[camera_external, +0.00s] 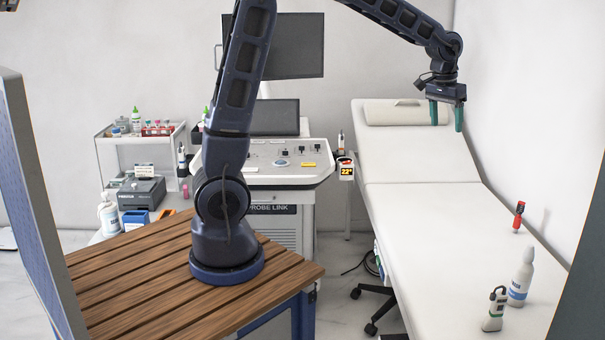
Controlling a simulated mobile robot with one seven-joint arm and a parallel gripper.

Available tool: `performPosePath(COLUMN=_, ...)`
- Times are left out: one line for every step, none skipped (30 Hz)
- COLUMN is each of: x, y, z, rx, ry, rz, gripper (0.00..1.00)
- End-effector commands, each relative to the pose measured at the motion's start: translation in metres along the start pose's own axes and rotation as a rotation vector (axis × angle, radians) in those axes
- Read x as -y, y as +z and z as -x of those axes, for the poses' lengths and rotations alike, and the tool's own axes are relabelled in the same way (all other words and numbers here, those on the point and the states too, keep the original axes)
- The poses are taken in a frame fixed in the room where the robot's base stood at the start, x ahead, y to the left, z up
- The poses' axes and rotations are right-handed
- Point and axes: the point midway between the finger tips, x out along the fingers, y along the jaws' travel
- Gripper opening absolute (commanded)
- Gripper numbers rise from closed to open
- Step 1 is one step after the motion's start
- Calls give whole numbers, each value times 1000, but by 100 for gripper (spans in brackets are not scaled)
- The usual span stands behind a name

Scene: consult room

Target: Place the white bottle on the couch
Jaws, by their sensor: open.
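Another white bottle (109,214) with a pump-like top stands on the low shelf at the left. I cannot tell which of the two the task means. My gripper (446,115) is open, with its two green fingers pointing down over the raised head end of the couch. No object shows between the fingers, and it is far from both bottles.
A console (285,160) with monitors stands left of the couch. A cart (140,150) holds small bottles. The couch's middle is clear.

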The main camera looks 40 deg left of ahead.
Motion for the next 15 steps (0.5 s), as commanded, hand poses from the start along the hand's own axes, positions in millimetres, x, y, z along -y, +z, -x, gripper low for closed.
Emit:
performPosePath(x=17, y=11, z=14, rx=-14, ry=0, rz=13, gripper=69)
performPosePath(x=27, y=17, z=20, rx=-19, ry=0, rz=20, gripper=69)
performPosePath(x=38, y=26, z=28, rx=-28, ry=-1, rz=26, gripper=69)
performPosePath(x=47, y=33, z=34, rx=-33, ry=-2, rz=31, gripper=69)
performPosePath(x=56, y=40, z=40, rx=-40, ry=-2, rz=37, gripper=69)
performPosePath(x=66, y=49, z=47, rx=-48, ry=-4, rz=45, gripper=69)
performPosePath(x=75, y=57, z=53, rx=-54, ry=-5, rz=50, gripper=69)
performPosePath(x=82, y=65, z=58, rx=-60, ry=-6, rz=55, gripper=69)
performPosePath(x=93, y=75, z=64, rx=-69, ry=-8, rz=62, gripper=69)
performPosePath(x=100, y=83, z=69, rx=-75, ry=-9, rz=68, gripper=69)
performPosePath(x=107, y=91, z=73, rx=-81, ry=-10, rz=74, gripper=69)
performPosePath(x=116, y=102, z=78, rx=-89, ry=-12, rz=80, gripper=69)
performPosePath(x=123, y=111, z=82, rx=-95, ry=-14, rz=85, gripper=69)
performPosePath(x=130, y=120, z=86, rx=-102, ry=-16, rz=91, gripper=69)
performPosePath(x=138, y=131, z=90, rx=-109, ry=-19, rz=98, gripper=69)
